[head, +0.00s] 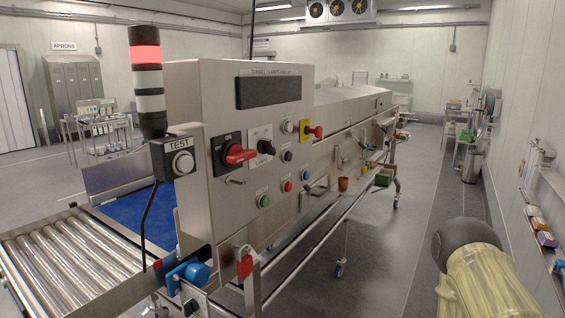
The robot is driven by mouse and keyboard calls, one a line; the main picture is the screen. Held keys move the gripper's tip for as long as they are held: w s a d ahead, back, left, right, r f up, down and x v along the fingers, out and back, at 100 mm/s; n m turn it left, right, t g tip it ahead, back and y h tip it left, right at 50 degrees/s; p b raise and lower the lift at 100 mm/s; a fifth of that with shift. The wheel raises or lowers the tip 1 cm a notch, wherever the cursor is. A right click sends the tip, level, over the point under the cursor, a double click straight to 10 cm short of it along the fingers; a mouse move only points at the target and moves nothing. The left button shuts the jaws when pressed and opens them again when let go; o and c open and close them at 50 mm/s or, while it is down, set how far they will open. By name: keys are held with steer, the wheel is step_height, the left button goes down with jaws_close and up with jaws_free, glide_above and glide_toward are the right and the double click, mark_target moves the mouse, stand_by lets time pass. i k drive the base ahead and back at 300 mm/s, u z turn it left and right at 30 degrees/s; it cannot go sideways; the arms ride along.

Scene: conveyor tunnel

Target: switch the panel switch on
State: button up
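A steel control panel (186,95) faces me near the centre-left, with a dark, unlit-looking display (268,91) at its top. A red rotary switch (240,155) on a black plate sits at the left of the panel, its handle pointing roughly sideways. To its right is a black selector switch (266,147) on a pale plate. I cannot tell which of these is the panel switch, and the position markings are too small to read. My gripper is not in view; a beige-sleeved part at the lower right appears to be my arm.
A TEST button box (171,158) and stack light (146,75) stand left of the panel. A red emergency knob (313,132) on yellow is at its right. A roller conveyor (65,265) lies lower left. Floor at centre right is clear.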

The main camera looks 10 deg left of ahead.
mark_target(235, 155)
steer(key=z, duration=0.05)
steer(key=k, duration=0.35)
steer(key=u, duration=1)
